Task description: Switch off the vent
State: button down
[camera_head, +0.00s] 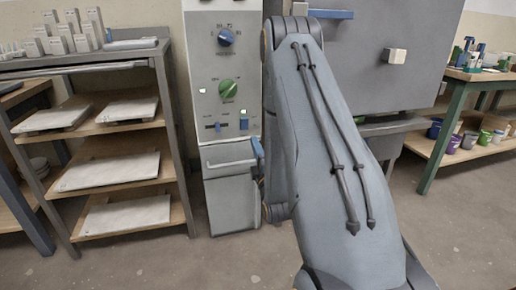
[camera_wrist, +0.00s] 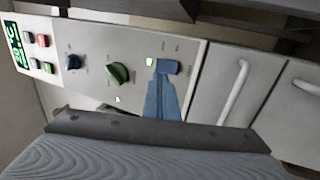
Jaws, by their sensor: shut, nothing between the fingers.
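The grey control panel (camera_head: 209,70) stands upright on the front of a cabinet, left of my arm. It carries a blue knob (camera_head: 226,38), a green knob (camera_head: 228,89), a blue slider (camera_head: 218,126) and a blue switch (camera_head: 244,124). A small pale-lit lamp (camera_wrist: 150,62) sits beside the blue switch (camera_wrist: 168,66) in the wrist view. My gripper (camera_wrist: 164,80) is shut and empty, its tips just at the switch's edge; I cannot tell whether they touch. It hides the slider in the wrist view. The panel labels are too small to read.
A shelf rack (camera_head: 120,130) with white slabs stands left of the cabinet. A large grey box (camera_head: 375,50) is behind my arm. A green-legged bench (camera_head: 455,120) with buckets and bottles is at the right. Pale handles (camera_wrist: 234,92) stick out below the panel.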

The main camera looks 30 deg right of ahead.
aim_at(247, 121)
jog(key=b+x, duration=0.2)
jog(key=x, duration=0.7)
jog(key=shift+w, duration=0.35)
jog(key=shift+d, duration=0.15)
